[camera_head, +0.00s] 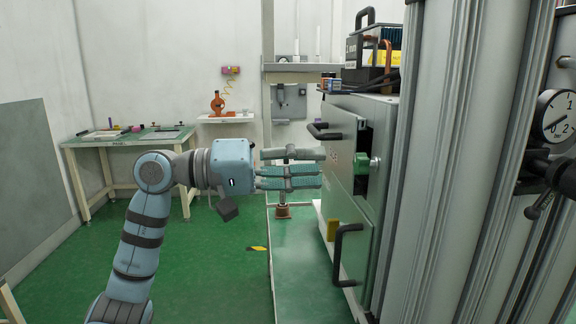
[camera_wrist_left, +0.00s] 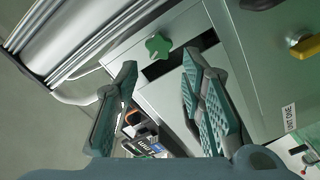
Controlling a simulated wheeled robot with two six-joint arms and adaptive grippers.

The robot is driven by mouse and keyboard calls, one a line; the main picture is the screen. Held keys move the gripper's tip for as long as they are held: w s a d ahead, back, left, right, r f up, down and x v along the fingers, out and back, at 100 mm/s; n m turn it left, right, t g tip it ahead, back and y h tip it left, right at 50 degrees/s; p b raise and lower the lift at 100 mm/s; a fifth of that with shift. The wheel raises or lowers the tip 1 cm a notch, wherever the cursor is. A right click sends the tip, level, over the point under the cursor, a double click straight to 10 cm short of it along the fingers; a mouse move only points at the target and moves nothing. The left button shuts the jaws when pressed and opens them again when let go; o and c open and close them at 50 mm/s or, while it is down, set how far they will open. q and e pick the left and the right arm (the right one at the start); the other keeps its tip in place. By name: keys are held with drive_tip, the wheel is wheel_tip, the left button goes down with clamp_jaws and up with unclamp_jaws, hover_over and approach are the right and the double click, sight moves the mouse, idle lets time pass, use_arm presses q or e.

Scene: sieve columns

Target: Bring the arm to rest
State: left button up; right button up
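My left arm (camera_head: 140,235) rises from the lower left in the head view and bends to the right. My left gripper (camera_head: 321,168) is held out level in front of the grey cabinet (camera_head: 345,195). Its fingers are apart, and the left wrist view (camera_wrist_left: 159,62) shows nothing held between them. A green knob (camera_head: 362,163) on the cabinet lies just beyond the fingertips. It also shows past the fingers in the left wrist view (camera_wrist_left: 158,46); contact is not visible. My right gripper is in neither view.
Black handles (camera_head: 347,255) stick out from the cabinet front. Tall metal columns with a dial gauge (camera_head: 556,115) fill the right side. A green-topped table (camera_head: 130,135) stands at the back left. The green floor (camera_head: 205,265) between is mostly clear.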

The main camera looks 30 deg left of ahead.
use_arm(q)
drive_tip(key=v, duration=0.4)
drive_tip(key=shift+s+a, duration=0.2)
